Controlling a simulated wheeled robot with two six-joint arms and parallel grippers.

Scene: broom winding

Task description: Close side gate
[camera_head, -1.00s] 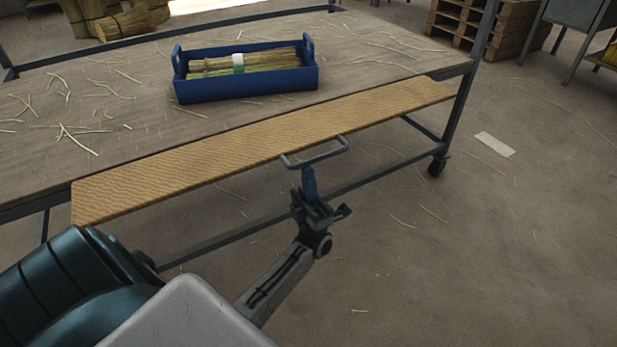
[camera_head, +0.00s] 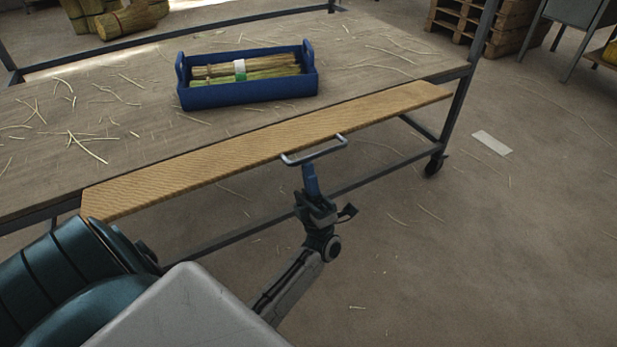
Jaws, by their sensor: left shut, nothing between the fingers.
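The side gate (camera_head: 250,142) is a long, ribbed tan panel along the near edge of the cart's table top. It slants outward from that edge and does not stand upright. A grey bar handle (camera_head: 316,157) sticks out from its outer edge near the middle. My left gripper (camera_head: 310,178) is just below the handle, pointing up toward it. Its blue fingers are shut with nothing held between them. Their tips are at or very near the handle; I cannot tell whether they touch. My right gripper is not in view.
A blue tray (camera_head: 250,96) holding tied straw bundles stands on the table top (camera_head: 130,140), among loose straws. The cart's frame post and caster (camera_head: 433,165) stand at right. Pallets (camera_head: 480,24) lie farther back. The floor to the right is mostly clear.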

